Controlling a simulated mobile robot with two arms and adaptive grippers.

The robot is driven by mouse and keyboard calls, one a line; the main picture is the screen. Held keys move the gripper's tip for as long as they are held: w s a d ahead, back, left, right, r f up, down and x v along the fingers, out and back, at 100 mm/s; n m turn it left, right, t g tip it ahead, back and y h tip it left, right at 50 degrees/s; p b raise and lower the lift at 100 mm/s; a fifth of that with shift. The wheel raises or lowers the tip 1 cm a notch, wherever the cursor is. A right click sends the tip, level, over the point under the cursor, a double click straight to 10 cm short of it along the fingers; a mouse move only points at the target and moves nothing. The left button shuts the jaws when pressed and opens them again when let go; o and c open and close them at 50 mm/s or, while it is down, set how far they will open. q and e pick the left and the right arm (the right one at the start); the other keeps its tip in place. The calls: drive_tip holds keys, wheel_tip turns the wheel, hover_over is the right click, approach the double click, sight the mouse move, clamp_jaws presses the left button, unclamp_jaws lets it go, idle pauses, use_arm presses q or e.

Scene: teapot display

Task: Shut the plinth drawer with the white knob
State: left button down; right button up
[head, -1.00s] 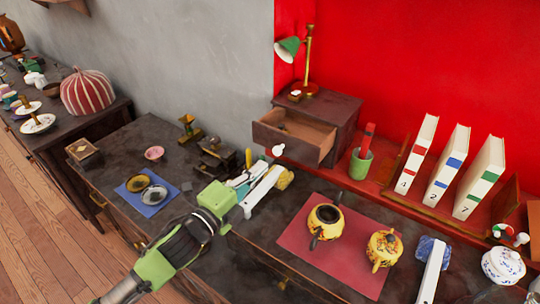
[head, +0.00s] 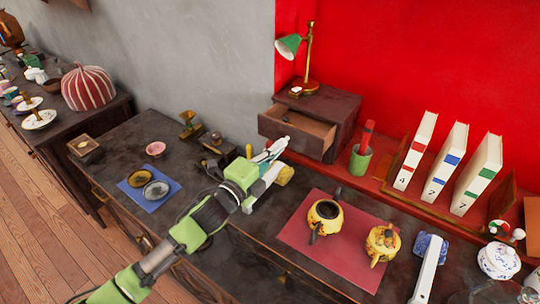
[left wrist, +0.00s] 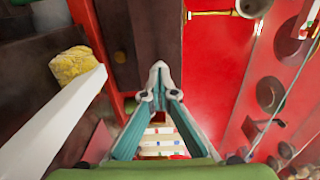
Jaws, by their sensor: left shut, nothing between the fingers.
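The dark wooden plinth (head: 345,112) stands against the red wall in the head view, with its drawer (head: 313,147) partly pulled out and its lighter inside showing. The white knob is hidden now behind my gripper. My left gripper (head: 275,147) is shut and empty, with its tips at the lower part of the drawer front. In the left wrist view its closed tips (left wrist: 160,72) lie close before a dark brown surface, likely the drawer front. I cannot tell whether they touch it. My right gripper is not in view.
A white bar with a yellow sponge-like end (head: 286,175) lies beside my left gripper. A green cup (head: 360,161) stands right of the drawer. A yellow teapot (head: 325,215) stands on a red mat (head: 300,240). A green lamp (head: 289,45) stands on the plinth.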

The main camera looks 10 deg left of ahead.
sight(288, 136)
use_arm(q)
drive_tip(key=b+x, duration=0.1)
drive_tip(key=x, duration=0.7)
drive_tip(key=shift+w+d, duration=0.1)
drive_tip(key=shift+w, duration=0.15)
drive_tip(key=shift+r, duration=0.2)
drive_tip(key=shift+r, duration=0.1)
